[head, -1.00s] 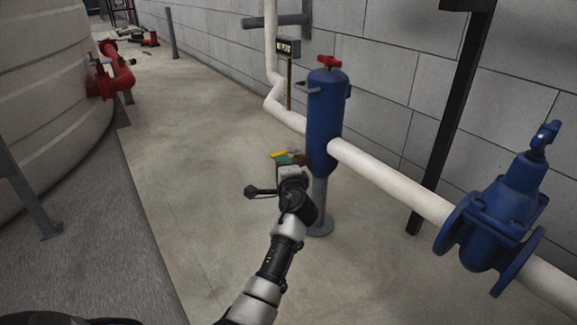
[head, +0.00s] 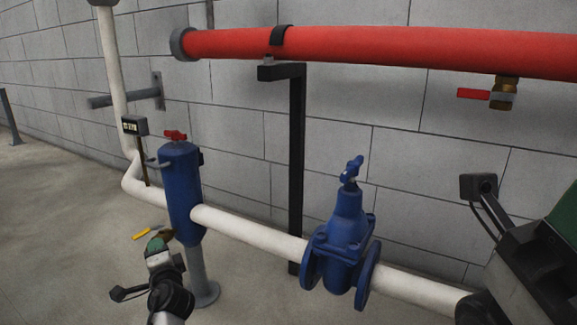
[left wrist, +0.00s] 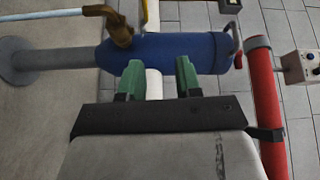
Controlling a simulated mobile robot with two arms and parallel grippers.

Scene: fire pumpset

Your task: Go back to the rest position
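My left gripper (head: 160,246) is low at the left in the head view, in front of a blue upright cylinder (head: 182,195). In the left wrist view, its two green fingers (left wrist: 158,80) stand apart, with nothing held between them. The blue cylinder (left wrist: 180,52) and a white pipe lie beyond the fingers. A brass valve (left wrist: 119,32) on the cylinder is near them. My right gripper (head: 560,225) seems to be the large grey and green part at the right edge of the head view. Its fingers are mostly cut off.
A white pipe (head: 255,232) runs from the cylinder to a blue gate valve (head: 343,235). A red pipe (head: 400,48) crosses above on a black post (head: 297,150). A red-handled tap (head: 474,94) hangs under it. Open floor (head: 55,220) lies at the left.

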